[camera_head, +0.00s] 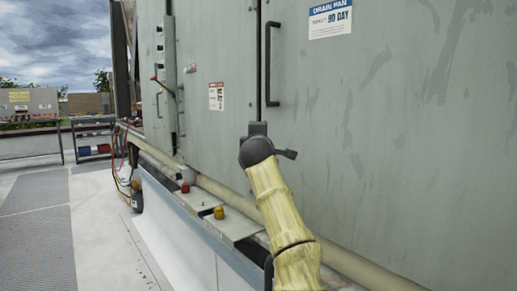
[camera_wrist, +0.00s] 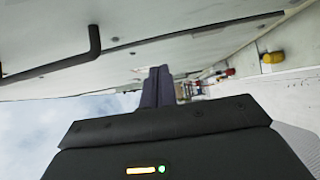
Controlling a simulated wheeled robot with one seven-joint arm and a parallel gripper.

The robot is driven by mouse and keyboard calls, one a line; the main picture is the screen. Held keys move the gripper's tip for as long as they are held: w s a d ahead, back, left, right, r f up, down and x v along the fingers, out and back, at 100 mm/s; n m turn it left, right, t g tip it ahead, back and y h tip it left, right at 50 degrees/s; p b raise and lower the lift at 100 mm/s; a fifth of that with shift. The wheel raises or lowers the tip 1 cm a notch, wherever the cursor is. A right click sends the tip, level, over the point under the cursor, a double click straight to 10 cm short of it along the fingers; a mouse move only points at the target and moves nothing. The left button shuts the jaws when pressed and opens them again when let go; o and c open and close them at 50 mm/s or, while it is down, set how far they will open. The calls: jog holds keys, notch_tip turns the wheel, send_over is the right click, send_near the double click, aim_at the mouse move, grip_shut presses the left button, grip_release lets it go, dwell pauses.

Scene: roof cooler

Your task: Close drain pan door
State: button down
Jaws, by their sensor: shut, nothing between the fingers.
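The drain pan door (camera_head: 400,130) is the large grey-green panel filling the right of the head view, with a "DRAIN PAN" label (camera_head: 330,18) near its top. A black bar handle (camera_head: 268,62) stands upright near its left edge, beside a dark vertical seam. The panel looks near flush, but I cannot tell whether it is fully shut. My gripper (camera_head: 258,129) is below the handle, close to the seam; contact is unclear. In the wrist view my gripper (camera_wrist: 158,88) has its dark fingers together and empty, with a black handle (camera_wrist: 94,40) to the left.
A neighbouring panel (camera_head: 215,60) is left of the seam. A beige pipe (camera_head: 225,196) runs along the cabinet base. Ledges with a yellow knob (camera_head: 219,212) and a red knob (camera_head: 185,187) jut out below. Open floor (camera_head: 95,220) lies left, with a rack (camera_head: 92,140) beyond.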

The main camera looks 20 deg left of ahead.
jog(key=s+b, duration=0.2)
jog(key=s, duration=0.1)
jog(key=shift+s+a+b, duration=0.15)
jog(key=shift+s+b, duration=0.1)
jog(key=shift+b, duration=0.05)
jog(key=shift+w, duration=0.1)
